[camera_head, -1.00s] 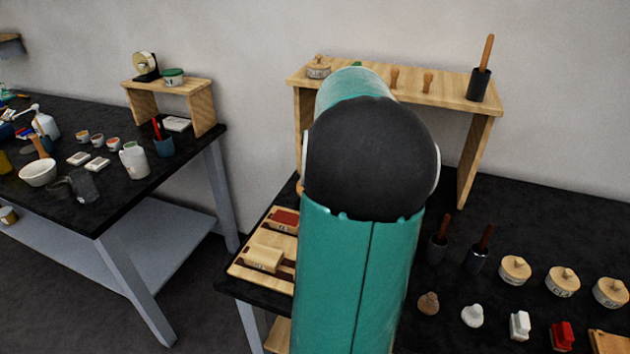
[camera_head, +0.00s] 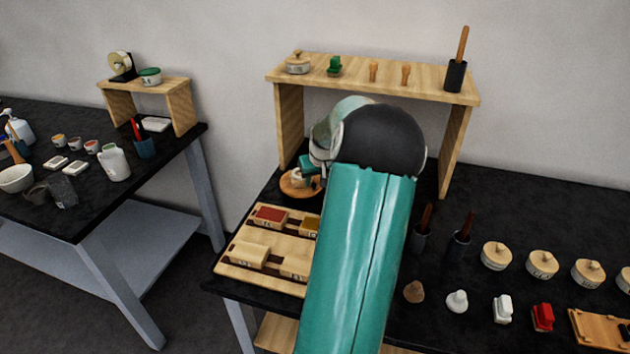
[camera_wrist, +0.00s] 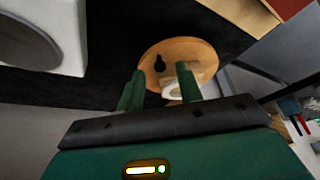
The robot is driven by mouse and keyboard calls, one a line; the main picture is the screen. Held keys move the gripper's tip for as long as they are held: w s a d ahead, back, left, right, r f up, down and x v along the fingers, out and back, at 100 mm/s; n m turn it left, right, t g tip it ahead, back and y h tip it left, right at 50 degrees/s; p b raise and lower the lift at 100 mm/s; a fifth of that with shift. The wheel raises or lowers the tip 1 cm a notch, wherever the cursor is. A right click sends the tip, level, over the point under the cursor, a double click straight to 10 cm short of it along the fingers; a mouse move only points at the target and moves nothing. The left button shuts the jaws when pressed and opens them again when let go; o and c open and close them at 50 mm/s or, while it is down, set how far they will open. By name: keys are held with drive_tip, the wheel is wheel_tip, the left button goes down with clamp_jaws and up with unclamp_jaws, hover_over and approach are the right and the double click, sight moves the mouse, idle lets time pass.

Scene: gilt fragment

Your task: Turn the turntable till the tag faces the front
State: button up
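The turntable, a round wooden disc (camera_head: 290,186), sits on the black bench below the left end of the wooden shelf; it also shows in the wrist view (camera_wrist: 195,48). A small black piece (camera_wrist: 159,63) is on the disc. A pale, whitish object (camera_wrist: 172,89) is at the disc's near edge, partly behind my right finger. I cannot make out a tag. My gripper (camera_wrist: 158,82) has its two green fingers apart, with their tips overlapping the disc's near side in the wrist view. I cannot tell whether they touch anything. In the head view my arm hides most of the gripper.
A wooden tray with blocks (camera_head: 233,270) lies in front of the turntable. The wooden shelf (camera_head: 430,88) stands behind, its left leg (camera_head: 289,125) close to the disc. Dark holders, stamps and round lidded pots (camera_head: 496,255) stand to the right. Another bench (camera_head: 100,215) is at left.

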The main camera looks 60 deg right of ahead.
drive_tip(key=shift+w+d+f, duration=0.15)
drive_tip(key=shift+f, duration=0.4)
drive_tip(key=shift+c, duration=0.3)
clamp_jaws()
